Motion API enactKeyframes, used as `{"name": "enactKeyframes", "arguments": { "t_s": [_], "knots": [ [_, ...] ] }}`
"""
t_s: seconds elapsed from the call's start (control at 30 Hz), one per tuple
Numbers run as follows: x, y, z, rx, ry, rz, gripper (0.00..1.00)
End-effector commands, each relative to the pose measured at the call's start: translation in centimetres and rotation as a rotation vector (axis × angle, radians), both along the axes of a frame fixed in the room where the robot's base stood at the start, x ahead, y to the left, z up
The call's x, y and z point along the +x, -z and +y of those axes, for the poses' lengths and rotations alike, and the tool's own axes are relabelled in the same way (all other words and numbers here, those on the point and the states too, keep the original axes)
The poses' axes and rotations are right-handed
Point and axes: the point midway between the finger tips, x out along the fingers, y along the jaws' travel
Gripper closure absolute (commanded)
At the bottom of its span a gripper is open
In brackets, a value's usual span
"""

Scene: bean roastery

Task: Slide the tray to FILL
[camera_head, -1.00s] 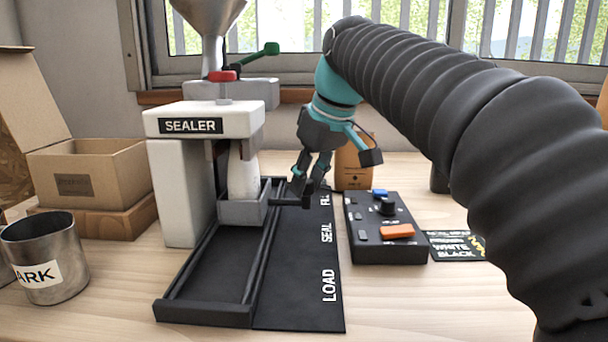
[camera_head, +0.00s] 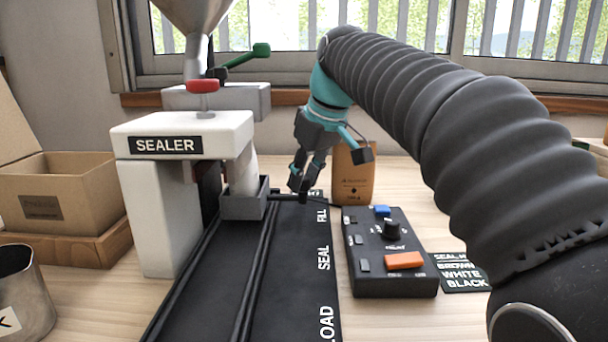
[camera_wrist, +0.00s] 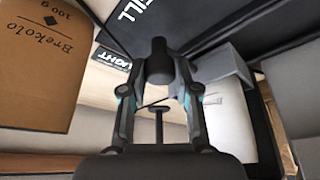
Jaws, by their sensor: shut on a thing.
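The grey tray (camera_head: 243,208) sits on the dark rail track, beside the FILL word (camera_head: 321,215) at the track's far end. A white bag (camera_head: 244,178) stands in it, its top partly hidden by the sealer head. The tray's dark handle (camera_head: 285,197) points right. My gripper (camera_head: 303,187) is at the handle's outer end. In the wrist view my gripper (camera_wrist: 158,90) has its fingers on both sides of the dark handle knob (camera_wrist: 158,62), shut on it. The grey tray (camera_wrist: 222,72) and white bag (camera_wrist: 228,120) show to its right.
The white sealer (camera_head: 160,200) stands left of the track, under a metal funnel (camera_head: 195,12). A control box (camera_head: 388,262) with an orange switch lies right of the track. A brown coffee bag (camera_head: 353,180) stands behind it. A cardboard box (camera_head: 65,200) and metal cup (camera_head: 22,295) are at left.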

Motion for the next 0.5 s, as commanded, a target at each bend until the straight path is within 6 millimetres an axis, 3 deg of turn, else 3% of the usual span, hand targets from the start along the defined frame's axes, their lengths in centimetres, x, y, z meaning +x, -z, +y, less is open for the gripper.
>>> {"name": "enactKeyframes", "arguments": {
  "t_s": [0.2, 0.23, 0.3, 0.33, 0.5],
  "knots": [
    [0.41, -0.19, -0.06, 0.003, 0.005, -0.013, 1.00],
    [0.42, -0.19, -0.07, 0.003, 0.005, -0.013, 0.67],
    [0.43, -0.19, -0.09, 0.004, 0.006, -0.013, 0.50],
    [0.41, -0.18, -0.11, 0.004, 0.006, -0.013, 0.45],
    [0.31, -0.15, -0.08, 0.003, 0.004, -0.010, 0.45]
  ]
}}
